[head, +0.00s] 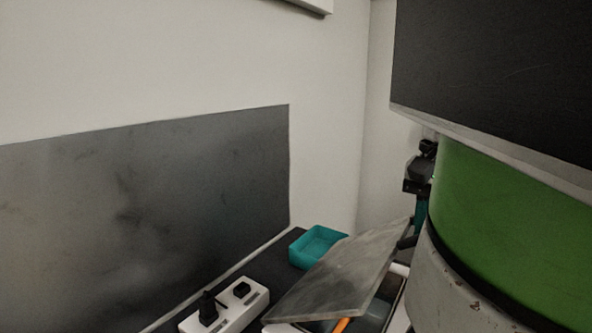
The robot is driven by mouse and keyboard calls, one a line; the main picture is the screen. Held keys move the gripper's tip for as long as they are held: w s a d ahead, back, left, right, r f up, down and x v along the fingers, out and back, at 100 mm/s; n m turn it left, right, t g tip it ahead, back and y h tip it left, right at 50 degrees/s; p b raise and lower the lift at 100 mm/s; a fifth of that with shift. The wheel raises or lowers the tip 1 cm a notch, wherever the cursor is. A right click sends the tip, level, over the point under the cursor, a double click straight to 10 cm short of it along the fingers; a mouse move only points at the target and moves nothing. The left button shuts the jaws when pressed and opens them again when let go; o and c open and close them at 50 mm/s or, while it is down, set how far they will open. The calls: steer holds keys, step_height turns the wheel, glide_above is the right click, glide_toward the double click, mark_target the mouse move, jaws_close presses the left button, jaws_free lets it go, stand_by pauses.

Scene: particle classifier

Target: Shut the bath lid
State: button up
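The bath lid (342,272) is a grey, translucent-looking flat panel. It stands tilted over the bath (396,297), with its right far corner raised and its left near edge lower. Only part of the dark bath opening and its pale rim shows below the lid. An orange piece (341,325) shows under the lid's near edge. My gripper (406,241) is a small dark shape with a teal part, at the lid's raised right corner. It is partly hidden, and I cannot tell whether it touches the lid or whether its fingers are open.
A teal open box (318,246) sits behind the lid on the dark bench. A white power strip (226,305) with a black plug stands to the left. A dark grey panel (150,205) stands along the left wall. Large close shapes block the right side.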

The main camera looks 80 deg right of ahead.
steer(key=shift+s+a+f+b, duration=0.25)
steer(key=shift+s+f+b, duration=0.2)
steer(key=shift+f+b, duration=0.45)
steer(key=shift+s+a+f+b, duration=0.25)
steer(key=shift+s+f+b, duration=0.3)
steer(key=shift+b, duration=0.45)
steer(key=shift+w, duration=0.1)
steer(key=shift+f+b, duration=0.35)
steer(key=shift+f, duration=0.1)
steer(key=o, duration=0.7)
steer(key=shift+c, duration=0.2)
step_height(320, 180, up, 7)
steer(key=p, duration=0.7)
